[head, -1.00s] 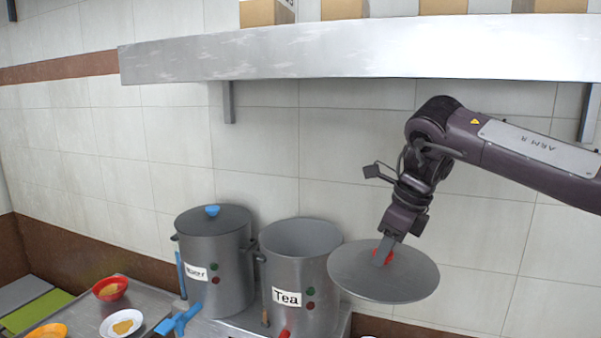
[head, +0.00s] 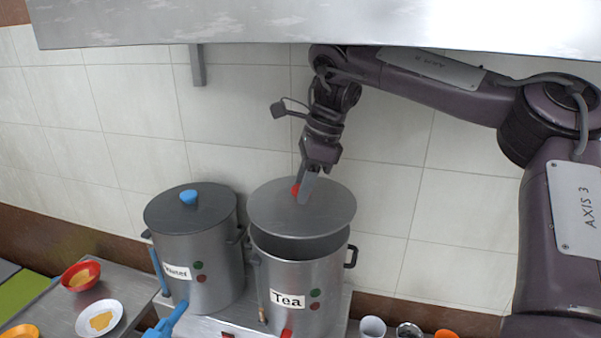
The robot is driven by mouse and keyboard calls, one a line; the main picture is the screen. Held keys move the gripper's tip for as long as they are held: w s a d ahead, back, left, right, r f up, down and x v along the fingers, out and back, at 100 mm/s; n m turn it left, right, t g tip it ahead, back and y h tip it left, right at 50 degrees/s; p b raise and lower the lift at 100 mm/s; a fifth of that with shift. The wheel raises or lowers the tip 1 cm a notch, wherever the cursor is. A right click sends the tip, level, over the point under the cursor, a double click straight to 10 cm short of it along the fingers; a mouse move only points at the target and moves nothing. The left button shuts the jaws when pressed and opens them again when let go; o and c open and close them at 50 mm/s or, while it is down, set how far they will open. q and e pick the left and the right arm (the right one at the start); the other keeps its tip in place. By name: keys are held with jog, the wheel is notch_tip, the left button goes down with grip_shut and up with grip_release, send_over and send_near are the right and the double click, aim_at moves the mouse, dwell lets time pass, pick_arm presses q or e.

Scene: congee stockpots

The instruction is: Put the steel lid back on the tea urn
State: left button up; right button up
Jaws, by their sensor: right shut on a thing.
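The steel lid (head: 325,213) is a round grey disc with a red knob. My right gripper (head: 301,194) is shut on the knob, which its fingers partly hide. The lid is slightly tilted and hangs just above the tea urn (head: 322,279). It covers most of the urn's mouth in the picture, with a dark gap showing below its front edge. The urn is a steel pot labelled "Tea", with a side handle and a red tap at the front.
The water urn (head: 205,255), lidded with a blue knob, stands just left. A steel shelf (head: 270,22) hangs above my right arm. A red bowl (head: 80,284) and white plate (head: 97,322) are at lower left. Cups (head: 372,327) stand at lower right.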

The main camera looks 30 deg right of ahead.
jog(key=f, duration=0.1)
jog(key=w+f, duration=0.1)
jog(key=f, duration=0.1)
jog(key=shift+d+f, duration=0.1)
jog(key=shift+f, duration=0.15)
jog(key=shift+w+f+b, duration=0.15)
jog(key=shift+f+b, duration=0.3)
jog(key=shift+f, duration=0.25)
jog(key=shift+s, duration=0.25)
jog(key=shift+w+f, duration=0.1)
pick_arm(q)
jog(key=shift+w+f, duration=0.5)
jog(key=shift+w, duration=0.1)
jog(key=shift+w+r, duration=0.15)
jog(key=shift+w, duration=0.05)
jog(key=shift+w+r+p, duration=0.15)
jog(key=shift+r+p, duration=0.25)
jog(key=shift+p, duration=0.05)
